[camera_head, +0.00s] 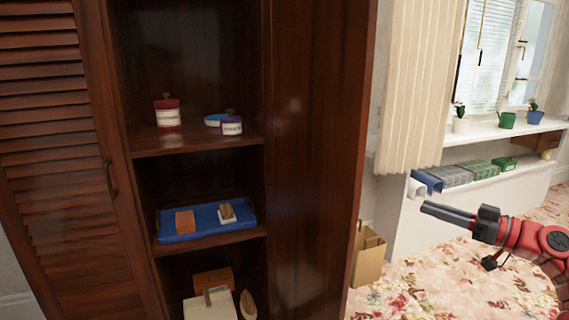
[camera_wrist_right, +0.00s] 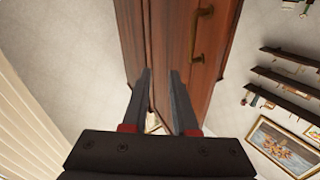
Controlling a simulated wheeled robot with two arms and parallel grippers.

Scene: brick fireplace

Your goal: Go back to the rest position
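My right gripper (camera_head: 447,214) comes in from the right edge in the head view, on a red and black arm. It points left, in front of the window wall and apart from the cabinet. In the right wrist view its two dark fingers (camera_wrist_right: 160,103) stand apart with nothing held between them. My left gripper does not show in either view.
An open wooden cabinet (camera_head: 315,150) stands close ahead, with jars (camera_head: 167,112), a blue tray (camera_head: 180,236) and an iron (camera_head: 248,304) on its shelves. Flowered carpet (camera_head: 420,290) lies to the right, below the window sill.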

